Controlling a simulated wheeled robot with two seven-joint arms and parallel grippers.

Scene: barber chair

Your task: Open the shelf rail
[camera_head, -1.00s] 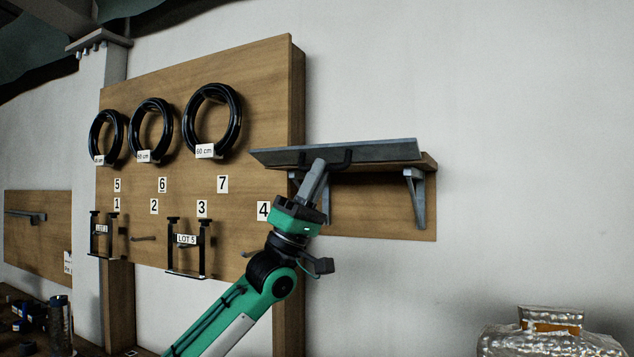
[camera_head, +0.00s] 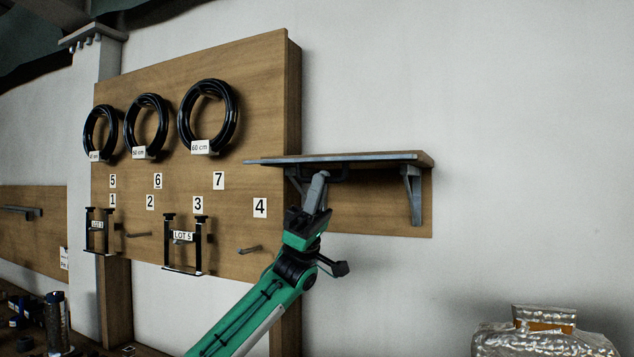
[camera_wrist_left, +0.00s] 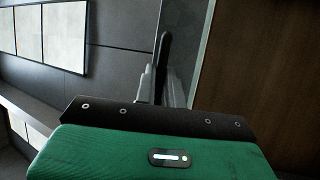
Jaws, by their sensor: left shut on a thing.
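The wooden shelf (camera_head: 424,158) sits on grey brackets on the wall. The grey shelf rail (camera_head: 385,158) runs along its front edge and shows almost edge-on, as a thin strip. Its dark handle (camera_head: 338,177) hangs just below the strip. My left gripper (camera_head: 319,178) reaches up from below and is shut on the handle. In the left wrist view, the gripper fingers (camera_wrist_left: 160,85) close around the dark handle (camera_wrist_left: 164,55), with the grey rail panel (camera_wrist_left: 184,40) beside it. My right gripper is not in view.
A wooden board (camera_head: 250,100) with black rings (camera_head: 208,115), number labels and small racks (camera_head: 183,245) stands left of the shelf. A shiny foil-like object (camera_head: 540,335) is at bottom right. The wall right of the shelf is clear.

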